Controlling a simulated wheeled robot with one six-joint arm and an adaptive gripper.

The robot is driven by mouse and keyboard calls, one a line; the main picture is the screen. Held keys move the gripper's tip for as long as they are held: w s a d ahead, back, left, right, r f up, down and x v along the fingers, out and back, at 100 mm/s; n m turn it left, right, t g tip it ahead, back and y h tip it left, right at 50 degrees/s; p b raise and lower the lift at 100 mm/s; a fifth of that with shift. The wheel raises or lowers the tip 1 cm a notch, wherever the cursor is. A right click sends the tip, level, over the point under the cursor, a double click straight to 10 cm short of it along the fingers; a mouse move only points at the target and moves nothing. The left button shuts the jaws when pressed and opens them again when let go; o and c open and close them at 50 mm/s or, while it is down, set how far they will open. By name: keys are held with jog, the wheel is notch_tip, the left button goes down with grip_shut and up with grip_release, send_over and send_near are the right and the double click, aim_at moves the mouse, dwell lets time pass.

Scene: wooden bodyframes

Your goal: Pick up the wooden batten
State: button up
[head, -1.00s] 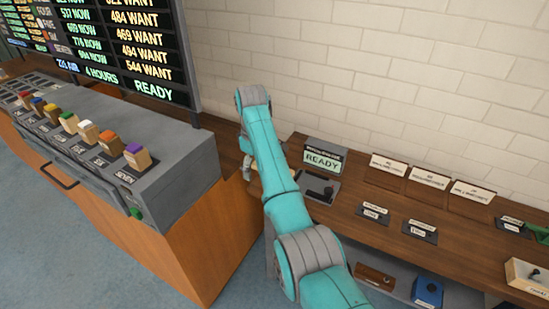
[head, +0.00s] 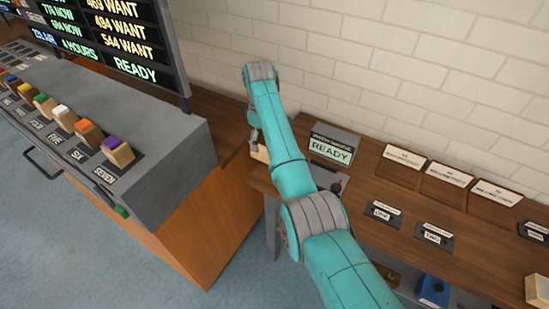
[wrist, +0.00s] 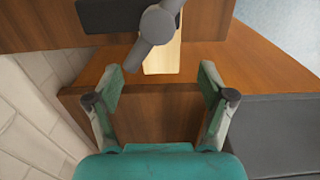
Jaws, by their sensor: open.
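A pale wooden batten (wrist: 163,60) shows in the wrist view, sticking out past the bench edge beneath a grey lever (wrist: 157,28). Its other end is hidden under the lever and dark plate. In the head view a small pale part of it (head: 261,154) shows beside my arm at the bench's left end. My gripper (wrist: 162,80) is open and empty in the wrist view, its two teal fingers spread to either side of the batten's near end, which is just ahead of them. In the head view my gripper is mostly hidden behind my arm.
The bench (head: 440,228) carries a READY display (head: 331,148) and several labelled plates. A grey-topped console (head: 170,140) with coloured blocks stands left, with a gap before the bench. A brick wall (head: 400,70) closes the back. A brown wooden surface (wrist: 150,118) lies below my fingers.

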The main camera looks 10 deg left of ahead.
aim_at(262, 151)
jog(key=shift+f, duration=2.65)
jog(key=c, duration=1.3)
jog(key=shift+a+r, duration=0.1)
jog(key=s+a, duration=0.2)
jog(key=s, duration=0.3)
jog(key=s+a, duration=0.2)
jog(key=s, duration=0.4)
jog(key=s+a, duration=0.3)
jog(key=s, duration=0.2)
jog(key=shift+s+a, duration=0.1)
jog(key=shift+s, duration=0.1)
jog(key=shift+s+a, duration=0.1)
jog(key=shift+s, duration=0.05)
